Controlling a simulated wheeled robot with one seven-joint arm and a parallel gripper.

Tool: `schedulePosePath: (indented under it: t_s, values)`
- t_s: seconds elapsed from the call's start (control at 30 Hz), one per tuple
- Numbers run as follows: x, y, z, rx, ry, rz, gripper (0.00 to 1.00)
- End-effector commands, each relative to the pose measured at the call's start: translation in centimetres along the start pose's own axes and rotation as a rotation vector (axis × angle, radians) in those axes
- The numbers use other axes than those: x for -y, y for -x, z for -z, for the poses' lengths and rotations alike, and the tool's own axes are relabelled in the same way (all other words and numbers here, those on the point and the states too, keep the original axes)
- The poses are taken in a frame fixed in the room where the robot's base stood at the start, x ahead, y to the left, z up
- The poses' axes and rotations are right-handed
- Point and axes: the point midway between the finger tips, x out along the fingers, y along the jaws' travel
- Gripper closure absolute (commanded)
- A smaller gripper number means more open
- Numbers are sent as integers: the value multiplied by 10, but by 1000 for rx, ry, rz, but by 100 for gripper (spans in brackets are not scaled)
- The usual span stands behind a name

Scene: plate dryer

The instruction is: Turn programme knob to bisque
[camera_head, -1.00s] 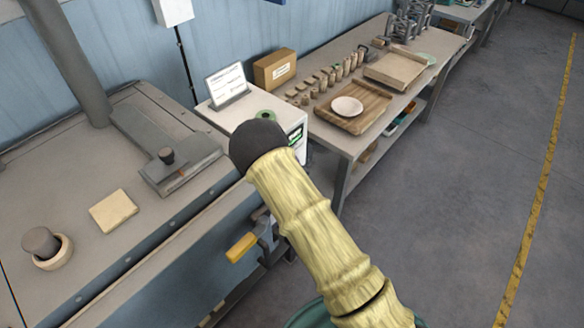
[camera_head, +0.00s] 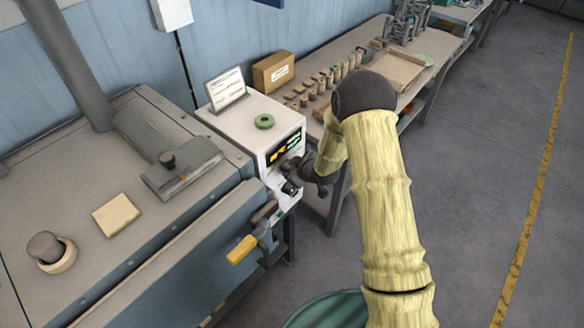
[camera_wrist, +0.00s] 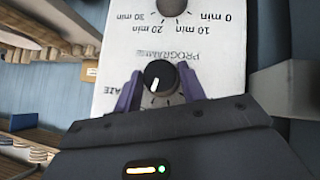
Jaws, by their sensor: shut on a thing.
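The white control box (camera_head: 240,130) has a lit display (camera_head: 285,147) on its front. My gripper (camera_head: 292,180) is at the panel below the display and hides the knob there. In the wrist view the black programme knob (camera_wrist: 160,77) sits between the two purple fingers of my gripper (camera_wrist: 160,90), which is shut on it. The knob's white pointer mark is toward the lower left of that picture. The "PROGRAMME" label is upside down above the knob. Part of a label ending in "AZE" shows at left. The bisque mark cannot be made out.
A second knob (camera_wrist: 172,5) with minute marks is beyond the programme knob. A green ring (camera_head: 265,121) and a sign card (camera_head: 226,88) are on the box. A yellow handle (camera_head: 241,249) sticks out below left. The floor at right is clear.

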Motion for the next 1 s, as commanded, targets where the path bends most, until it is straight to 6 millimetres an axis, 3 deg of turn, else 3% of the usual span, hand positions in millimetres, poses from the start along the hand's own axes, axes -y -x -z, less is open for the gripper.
schedulePosePath:
  t_s: [0.73,0.77,0.87,1.0]
  values:
    - [-2,0,1,-3,-78,75,82]
    - [-2,0,1,-3,-78,74,58]
    - [-2,0,1,-3,-77,75,38]
    - [-2,0,1,-2,-77,75,38]
